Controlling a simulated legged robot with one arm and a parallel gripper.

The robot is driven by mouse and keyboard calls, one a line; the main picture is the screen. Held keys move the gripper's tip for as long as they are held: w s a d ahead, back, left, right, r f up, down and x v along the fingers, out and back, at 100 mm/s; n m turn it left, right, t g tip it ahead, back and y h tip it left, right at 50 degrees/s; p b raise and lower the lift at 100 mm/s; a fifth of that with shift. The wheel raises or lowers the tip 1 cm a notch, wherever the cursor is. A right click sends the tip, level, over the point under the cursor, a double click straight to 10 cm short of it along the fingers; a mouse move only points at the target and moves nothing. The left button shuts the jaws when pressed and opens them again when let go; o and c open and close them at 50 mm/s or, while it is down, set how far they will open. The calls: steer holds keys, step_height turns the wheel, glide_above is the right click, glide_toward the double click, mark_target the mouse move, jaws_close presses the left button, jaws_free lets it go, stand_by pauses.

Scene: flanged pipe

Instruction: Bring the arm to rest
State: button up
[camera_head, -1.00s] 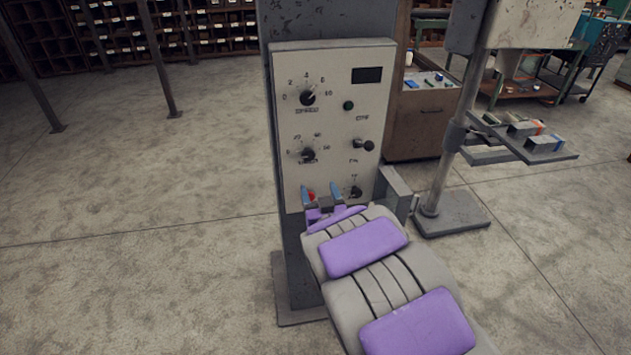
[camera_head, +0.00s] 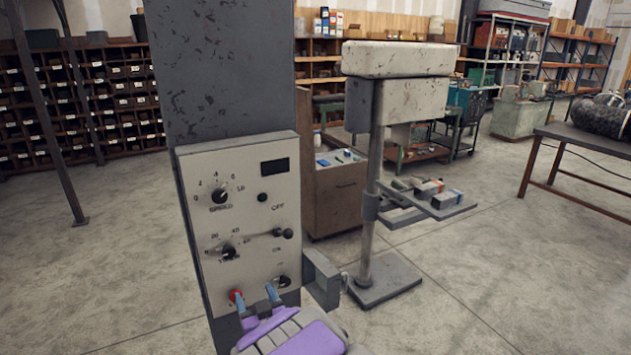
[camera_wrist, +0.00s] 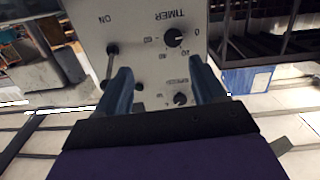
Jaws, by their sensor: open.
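My gripper (camera_head: 256,302) is at the bottom of the head view, in front of the lower part of a light grey control panel (camera_head: 262,218). Its two blue fingers are apart with nothing between them. A red button (camera_head: 236,296) shows just left of the fingers. In the wrist view the open fingers (camera_wrist: 161,92) point at the panel (camera_wrist: 150,30), which appears upside down, with the TIMER knob (camera_wrist: 173,38) beyond them. I cannot tell whether the fingers touch the panel.
The panel is mounted on a tall dark grey column (camera_head: 222,70). A drill-press-like stand (camera_head: 368,225) with a small tray (camera_head: 440,205) stands to the right. A brown cabinet (camera_head: 335,195) is behind. A table (camera_head: 590,140) is at far right. Open concrete floor lies left and right.

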steer(key=s+d+f+m+g+h, duration=0.15)
steer(key=s+d+g+h, duration=0.3)
steer(key=d, duration=0.65)
steer(key=s+d+m+g+h, duration=0.3)
steer(key=s+d, duration=0.2)
steer(key=d, duration=0.6)
steer(key=s+d+r+g, duration=0.1)
steer(key=s+d+g, duration=0.2)
steer(key=s, duration=0.7)
steer(key=s+d+r+m+g, duration=0.1)
steer(key=s+d+g, duration=0.2)
steer(key=s, duration=0.7)
steer(key=s+d+r+g+b, duration=0.1)
steer(key=s+d+g, duration=0.2)
steer(key=s, duration=0.7)
steer(key=shift+d+r+h, duration=0.35)
steer(key=shift+d+h, duration=0.1)
steer(key=shift+d, duration=0.35)
steer(key=shift+m, duration=0.25)
